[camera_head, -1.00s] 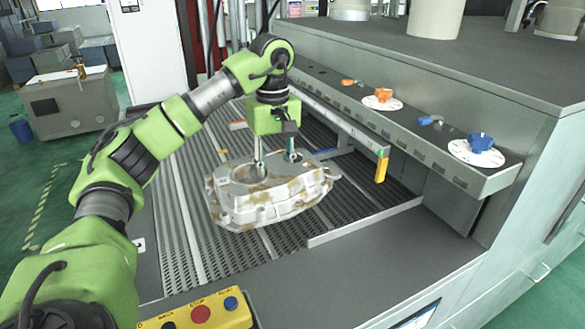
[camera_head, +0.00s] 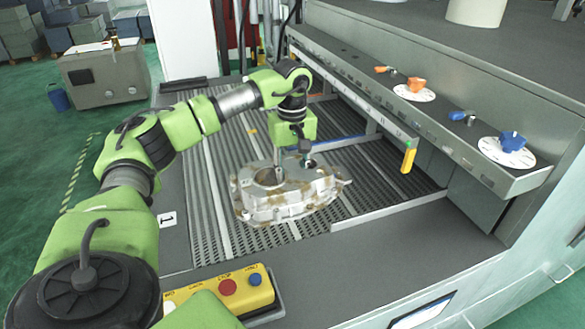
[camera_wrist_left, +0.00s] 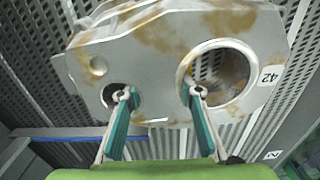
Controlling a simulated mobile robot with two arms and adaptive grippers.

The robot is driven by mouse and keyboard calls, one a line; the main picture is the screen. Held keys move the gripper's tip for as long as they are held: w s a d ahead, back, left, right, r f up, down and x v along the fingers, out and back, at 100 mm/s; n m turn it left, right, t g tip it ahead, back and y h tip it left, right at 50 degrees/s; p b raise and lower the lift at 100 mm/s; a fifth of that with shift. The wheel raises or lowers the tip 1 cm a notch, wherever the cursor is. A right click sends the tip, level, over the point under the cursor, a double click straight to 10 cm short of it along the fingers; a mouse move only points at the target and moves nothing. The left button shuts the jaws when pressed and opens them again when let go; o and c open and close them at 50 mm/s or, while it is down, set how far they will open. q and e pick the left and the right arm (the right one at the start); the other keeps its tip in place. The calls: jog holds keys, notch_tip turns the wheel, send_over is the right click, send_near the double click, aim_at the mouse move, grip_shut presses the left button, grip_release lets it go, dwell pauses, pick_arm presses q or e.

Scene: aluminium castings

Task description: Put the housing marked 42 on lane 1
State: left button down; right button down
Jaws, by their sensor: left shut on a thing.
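The housing (camera_head: 270,212) is a pale casting with brown stains, a large bore and a smaller hole. In the left wrist view the housing (camera_wrist_left: 150,45) carries a label reading 42. My left gripper (camera_head: 292,168) is shut on it from above, with one finger at the large bore and the other at the small hole; the fingers also show in the left wrist view (camera_wrist_left: 160,97). The housing is over the perforated lanes; I cannot tell whether its underside touches them. A plate marked 1 (camera_head: 168,219) is at the lanes' near left edge. My right gripper is out of view.
A control shelf with dials (camera_head: 415,92) runs along the right, with a yellow-ended bar (camera_head: 408,158) below it. A yellow button box (camera_head: 235,287) stands in front. The lanes (camera_head: 215,150) left of and behind the housing look free.

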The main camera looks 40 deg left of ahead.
aim_at(293, 168)
pick_arm(q)
jog(key=shift+w+r, duration=0.1)
jog(key=shift+r, duration=0.05)
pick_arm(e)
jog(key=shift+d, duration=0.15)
pick_arm(q)
jog(key=c, duration=1.5)
grip_release()
jog(key=shift+o, duration=0.3)
jog(key=shift+d, duration=0.1)
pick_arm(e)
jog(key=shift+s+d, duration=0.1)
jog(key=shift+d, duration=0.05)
pick_arm(q)
jog(key=shift+r+b, duration=0.3)
jog(key=shift+r, duration=0.2)
notch_tip(293, 168, up, 5)
jog(key=shift+r+b, duration=0.1)
jog(key=shift+b, duration=0.7)
notch_tip(293, 168, up, 5)
jog(key=shift+f+p, duration=0.1)
jog(key=shift+p, duration=0.25)
jog(key=shift+r, duration=0.45)
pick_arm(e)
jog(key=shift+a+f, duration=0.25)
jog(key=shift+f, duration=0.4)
